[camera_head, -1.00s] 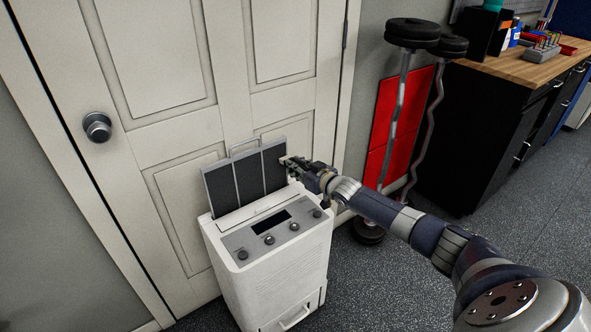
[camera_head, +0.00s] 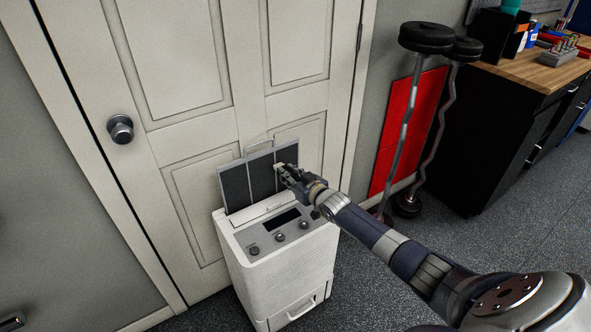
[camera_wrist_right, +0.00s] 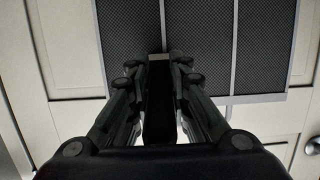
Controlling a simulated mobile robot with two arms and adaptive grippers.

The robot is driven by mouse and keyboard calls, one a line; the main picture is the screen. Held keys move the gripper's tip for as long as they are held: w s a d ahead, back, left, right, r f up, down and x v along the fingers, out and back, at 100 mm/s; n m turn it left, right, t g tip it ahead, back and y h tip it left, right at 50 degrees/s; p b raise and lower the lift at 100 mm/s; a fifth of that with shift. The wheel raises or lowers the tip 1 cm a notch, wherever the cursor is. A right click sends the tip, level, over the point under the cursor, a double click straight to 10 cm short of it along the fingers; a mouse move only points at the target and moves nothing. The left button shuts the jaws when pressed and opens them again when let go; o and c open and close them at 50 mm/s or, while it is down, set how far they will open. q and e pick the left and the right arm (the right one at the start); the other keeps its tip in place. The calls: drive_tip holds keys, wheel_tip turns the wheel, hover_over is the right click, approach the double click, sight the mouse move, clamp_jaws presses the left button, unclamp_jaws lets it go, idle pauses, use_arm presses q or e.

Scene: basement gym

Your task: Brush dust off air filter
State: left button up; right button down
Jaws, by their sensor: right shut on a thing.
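The air filter (camera_head: 236,188) stands upright in the top of a white air purifier (camera_head: 262,285). It has dark mesh panels in a pale frame with a wire handle on top. My right gripper (camera_head: 282,172) is in front of its right panel. In the right wrist view the gripper (camera_wrist_right: 157,75) is shut on a narrow dark block, apparently the brush (camera_wrist_right: 159,118), with the filter mesh (camera_wrist_right: 204,45) close behind. Only a small pale end of the brush shows in the head view. Whether it touches the mesh is not clear. My left gripper is not identifiable.
The purifier stands before a white door (camera_head: 185,75) with a dark knob (camera_head: 120,129). At right are barbells (camera_head: 415,95), a red panel (camera_head: 395,150) and a dark cabinet with a wooden top (camera_head: 530,72). A small dark object shows in the bottom left corner.

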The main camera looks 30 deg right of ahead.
drive_tip(key=a+p, duration=0.5)
drive_tip(key=a, duration=1.3)
drive_tip(key=shift+s+a, duration=0.3)
drive_tip(key=shift+a, duration=0.05)
idle(1.0)
drive_tip(key=shift+p, duration=0.3)
drive_tip(key=s+p, duration=0.6)
drive_tip(key=s, duration=0.3)
drive_tip(key=shift+d, duration=0.15)
